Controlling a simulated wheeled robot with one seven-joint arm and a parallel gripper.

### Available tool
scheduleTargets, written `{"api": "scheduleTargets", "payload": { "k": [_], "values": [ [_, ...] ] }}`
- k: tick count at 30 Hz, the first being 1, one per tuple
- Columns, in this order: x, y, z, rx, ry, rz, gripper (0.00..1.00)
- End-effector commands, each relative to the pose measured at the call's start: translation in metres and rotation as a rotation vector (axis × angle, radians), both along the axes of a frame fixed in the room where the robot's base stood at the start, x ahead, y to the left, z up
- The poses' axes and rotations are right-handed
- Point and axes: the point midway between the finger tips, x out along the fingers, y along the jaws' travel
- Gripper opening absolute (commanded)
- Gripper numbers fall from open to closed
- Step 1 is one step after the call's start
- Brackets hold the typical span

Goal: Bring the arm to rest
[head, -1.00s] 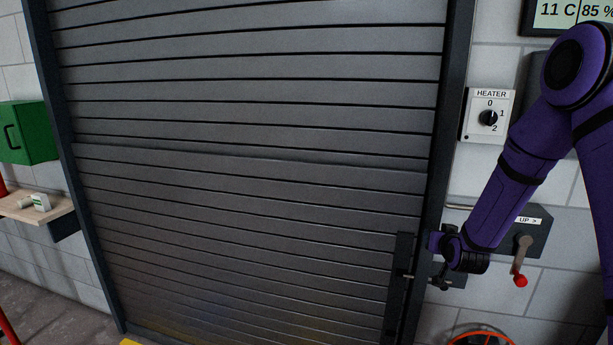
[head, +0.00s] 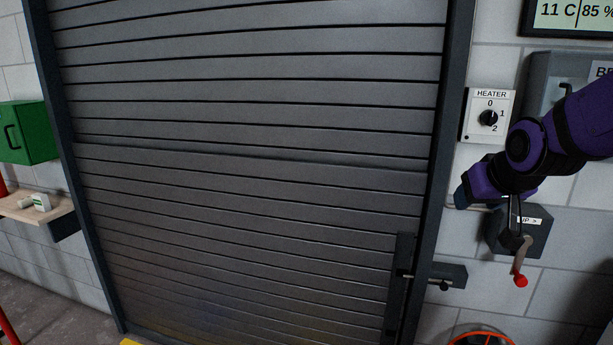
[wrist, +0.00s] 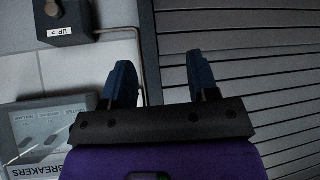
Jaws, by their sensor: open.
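My purple arm (head: 570,130) reaches in from the right edge of the head view, bent in front of the wall beside the shutter. My gripper (head: 464,194) is at its end, below the heater dial and beside the top of the crank box, apart from the shutter. In the wrist view my gripper (wrist: 160,60) shows two dark blue fingers spread wide with nothing between them. Behind them are the wall, a thin conduit and the shutter frame.
The grey slatted shutter (head: 250,150) is down. The crank box (head: 535,235) has a red-knobbed crank (head: 520,265). A latch (head: 447,276) sits low by the frame. The heater dial (head: 488,117) and breaker box (wrist: 45,130) are near the arm. A green box (head: 27,132) hangs at left.

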Motion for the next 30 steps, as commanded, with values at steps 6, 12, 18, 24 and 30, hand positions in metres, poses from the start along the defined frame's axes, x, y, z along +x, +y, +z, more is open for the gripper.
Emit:
{"api": "scheduleTargets", "payload": {
  "k": [6, 12, 18, 24, 30],
  "values": [
    [-0.074, 0.007, 0.026, 0.001, 0.093, 0.010, 0.54],
    [-0.143, 0.010, 0.037, 0.007, 0.185, 0.020, 0.54],
    [-0.194, 0.011, 0.039, 0.014, 0.255, 0.027, 0.54],
    [-0.212, 0.011, 0.038, 0.015, 0.285, 0.031, 0.54],
    [-0.212, 0.011, 0.038, 0.016, 0.286, 0.031, 0.54]
  ]
}}
